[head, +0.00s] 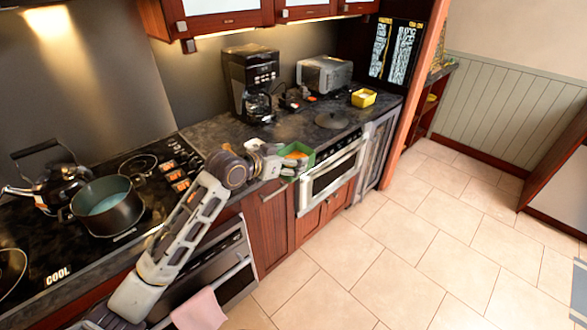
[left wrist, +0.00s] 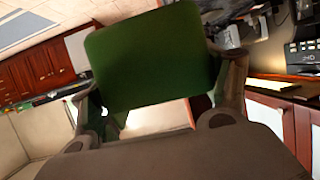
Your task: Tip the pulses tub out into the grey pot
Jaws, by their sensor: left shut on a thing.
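The grey pot (head: 103,207) stands on the stove at the left of the head view, upright and uncovered, with a bluish-green inside. A green tub (head: 297,155) with orange contents is at my left gripper (head: 280,163), over the front edge of the counter. In the left wrist view the green tub (left wrist: 155,58) fills the space between the fingers of my left gripper (left wrist: 160,105), which is shut on it. The tub looks upright in the head view. The tub is well to the right of the pot. My right gripper is not in view.
A coffee maker (head: 250,80), a toaster (head: 324,74), a yellow tub (head: 363,97) and a dark round lid (head: 332,120) are on the counter. A pink towel (head: 199,310) hangs at the oven. The floor is clear.

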